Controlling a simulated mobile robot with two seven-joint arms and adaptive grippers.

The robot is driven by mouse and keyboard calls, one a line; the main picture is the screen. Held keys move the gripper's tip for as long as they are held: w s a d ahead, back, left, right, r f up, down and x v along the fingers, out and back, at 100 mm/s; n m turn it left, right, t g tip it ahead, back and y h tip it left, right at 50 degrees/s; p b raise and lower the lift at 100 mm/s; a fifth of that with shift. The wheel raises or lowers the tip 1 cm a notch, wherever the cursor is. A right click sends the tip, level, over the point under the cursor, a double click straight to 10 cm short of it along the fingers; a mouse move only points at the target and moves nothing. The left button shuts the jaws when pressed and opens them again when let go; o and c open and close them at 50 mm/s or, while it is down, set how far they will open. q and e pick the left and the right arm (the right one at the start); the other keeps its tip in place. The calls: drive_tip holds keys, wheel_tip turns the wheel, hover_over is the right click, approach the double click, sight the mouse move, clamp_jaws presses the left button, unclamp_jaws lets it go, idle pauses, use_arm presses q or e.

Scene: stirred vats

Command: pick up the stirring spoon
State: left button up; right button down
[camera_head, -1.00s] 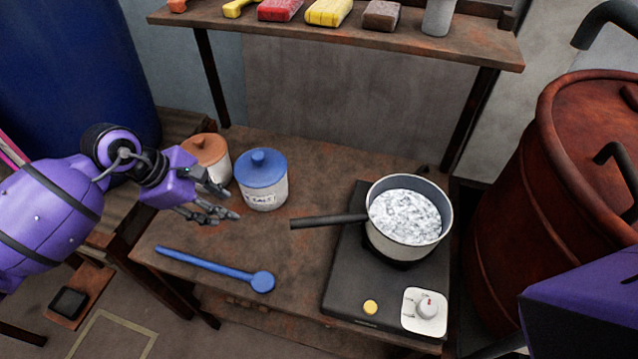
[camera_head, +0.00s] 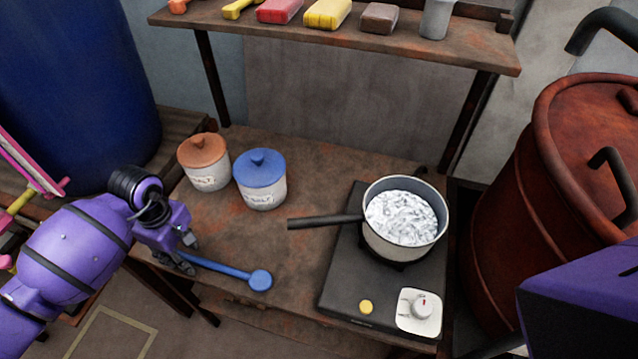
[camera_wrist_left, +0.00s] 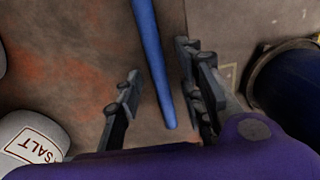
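The blue stirring spoon (camera_head: 225,269) lies on the brown worktable, its round end to the right and its handle running left under my left gripper (camera_head: 184,256). In the left wrist view the spoon's handle (camera_wrist_left: 152,50) passes between the two parted fingers of my left gripper (camera_wrist_left: 160,70), with a gap on each side. The gripper is open and holds nothing. In the head view the gripper hides the handle's far left end. My right gripper is out of view.
Two lidded jars, orange (camera_head: 204,163) and blue (camera_head: 261,180), stand behind the spoon. A pot (camera_head: 405,222) of bubbling liquid sits on a black hotplate (camera_head: 340,285), its handle pointing left. A rusty red barrel (camera_head: 540,190) stands right. The table between jars and spoon is clear.

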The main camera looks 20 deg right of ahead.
use_arm(q)
clamp_jaws()
idle(0.4)
